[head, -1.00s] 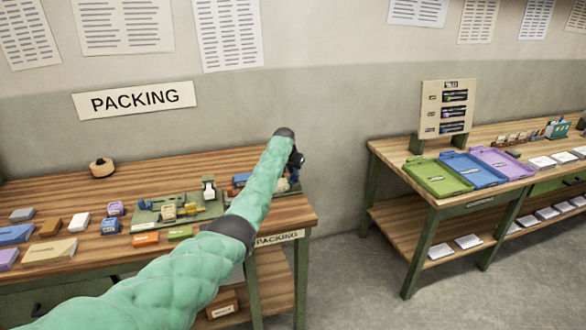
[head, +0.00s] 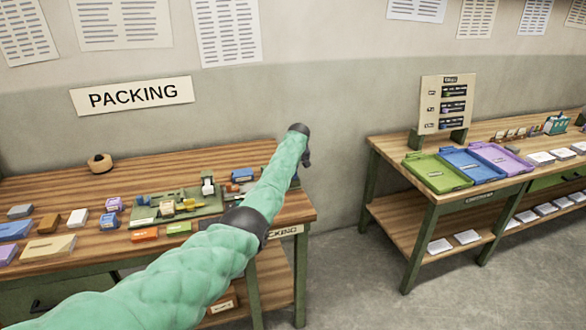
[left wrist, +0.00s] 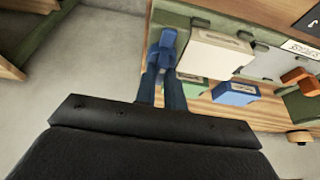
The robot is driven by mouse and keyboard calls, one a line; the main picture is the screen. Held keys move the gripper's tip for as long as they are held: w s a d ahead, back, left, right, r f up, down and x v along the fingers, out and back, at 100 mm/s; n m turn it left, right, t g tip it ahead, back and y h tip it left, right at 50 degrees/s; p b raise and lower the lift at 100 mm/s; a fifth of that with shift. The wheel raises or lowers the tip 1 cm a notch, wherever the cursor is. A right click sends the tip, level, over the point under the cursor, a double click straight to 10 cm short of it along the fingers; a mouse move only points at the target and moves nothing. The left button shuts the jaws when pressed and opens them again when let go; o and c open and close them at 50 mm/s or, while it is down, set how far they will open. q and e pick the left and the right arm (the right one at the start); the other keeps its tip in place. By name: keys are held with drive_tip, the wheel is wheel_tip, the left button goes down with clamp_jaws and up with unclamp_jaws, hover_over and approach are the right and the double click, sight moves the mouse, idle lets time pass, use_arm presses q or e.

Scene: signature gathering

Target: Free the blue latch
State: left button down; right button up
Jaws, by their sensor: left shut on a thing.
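The blue latch (left wrist: 166,42) shows in the left wrist view beside a cream block (left wrist: 215,54) on a green fixture (left wrist: 195,17) at the table's edge. My left gripper (left wrist: 163,75) has its dark blue fingers shut on the latch. Where the fingers meet it is partly hard to make out. In the head view my left arm reaches across the right end of the packing table, and its wrist hides most of the gripper and the latch. My right gripper is in neither view.
The packing table (head: 75,190) holds a green fixture board (head: 205,223), a tape roll (head: 100,162) and several small boxes. An orange piece (left wrist: 297,77) and a blue box (left wrist: 235,93) show in the left wrist view. Clear floor separates it from a second table with green, blue and purple trays (head: 435,172).

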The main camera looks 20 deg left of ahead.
sight(295, 177)
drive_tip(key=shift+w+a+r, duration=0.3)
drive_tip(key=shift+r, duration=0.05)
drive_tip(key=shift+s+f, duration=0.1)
use_arm(q)
drive_tip(key=c, duration=1.5)
unclamp_jaws()
drive_tip(key=shift+d+r, duration=0.1)
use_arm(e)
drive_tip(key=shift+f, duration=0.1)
use_arm(q)
drive_tip(key=shift+r, duration=0.2)
drive_tip(key=b+v, duration=0.2)
drive_tip(key=v, duration=0.3)
drive_tip(key=shift+s+d+r, duration=0.1)
drive_tip(key=shift+d+r, duration=0.05)
drive_tip(key=shift+r, duration=0.05)
drive_tip(key=shift+b+v, duration=0.3)
drive_tip(key=shift+v, duration=0.6)
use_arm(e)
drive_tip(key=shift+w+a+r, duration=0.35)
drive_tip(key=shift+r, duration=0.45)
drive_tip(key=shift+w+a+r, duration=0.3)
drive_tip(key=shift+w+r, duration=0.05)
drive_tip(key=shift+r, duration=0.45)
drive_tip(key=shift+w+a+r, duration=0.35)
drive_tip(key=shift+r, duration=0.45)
